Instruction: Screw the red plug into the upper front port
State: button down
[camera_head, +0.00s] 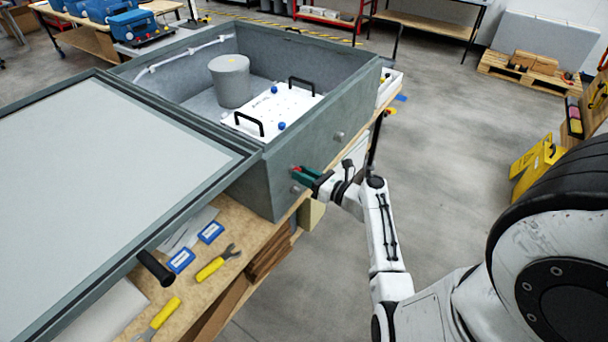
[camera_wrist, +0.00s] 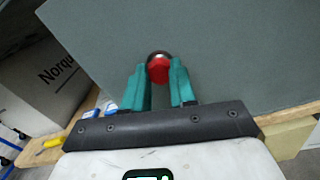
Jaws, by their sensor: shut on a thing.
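The grey enclosure (camera_head: 262,178) stands on the wooden bench, its front wall facing my arm. My gripper (camera_head: 304,173) is at this wall, its green fingers shut on the red plug (camera_head: 296,168). In the wrist view the red plug (camera_wrist: 158,70) sits between the fingertips, against the wall, with a dark ring visible behind its upper edge. The ring hides most of the port, so I cannot tell how deep the plug sits. A round grey fitting (camera_head: 295,189) is just below the plug, and another (camera_head: 339,136) is farther right on the wall.
The open lid (camera_head: 100,175) lies to the left. Inside the enclosure are a grey cylinder (camera_head: 231,82) and a white panel with black handles (camera_head: 270,107). Yellow-handled tools (camera_head: 211,268) and blue boxes (camera_head: 181,261) lie on the bench (camera_head: 215,292). The floor at right is mostly clear.

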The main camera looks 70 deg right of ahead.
jog(key=shift+s+f+m, duration=0.15)
jog(key=shift+f+m, duration=0.15)
jog(key=shift+m, duration=0.1)
jog(key=m, duration=0.6)
jog(key=c, duration=0.9)
grip_release()
jog(key=shift+r, duration=0.2)
jog(key=shift+v, duration=3.35)
jog(key=shift+a+r, duration=0.1)
